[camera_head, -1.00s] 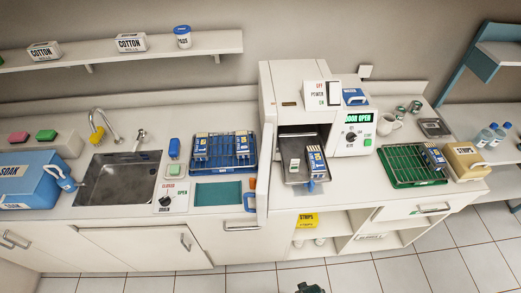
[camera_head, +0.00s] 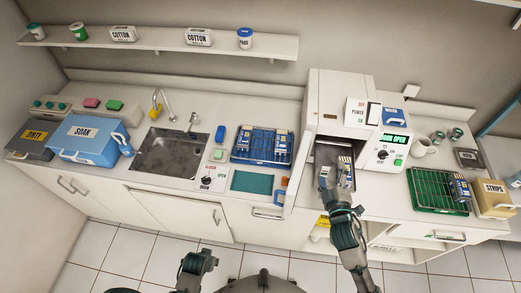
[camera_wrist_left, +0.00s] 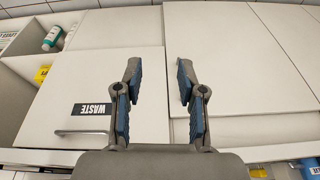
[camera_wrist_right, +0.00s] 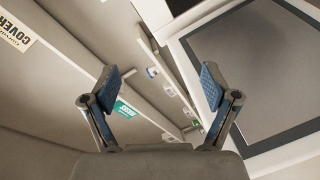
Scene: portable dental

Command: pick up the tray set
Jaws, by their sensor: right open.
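A grey tray with small packs stands in the open front of the white sterilizer (camera_head: 338,103). In the head view, a blue-and-white pack (camera_head: 346,166) on it shows beside my right gripper (camera_head: 328,178), which covers most of the tray. My right gripper is open at the chamber mouth; whether it touches the tray cannot be told. In the right wrist view its open fingers (camera_wrist_right: 162,82) have nothing between them, and the tray is not recognisable there. My left gripper is open and empty in the left wrist view (camera_wrist_left: 158,75), above white cabinetry with a WASTE label.
The sterilizer's open door (camera_head: 292,185) stands upright left of the chamber. A blue rack (camera_head: 263,144) with packs lies left of it, and a green rack (camera_head: 437,192) with a pack lies right. A sink (camera_head: 172,153) is further left.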

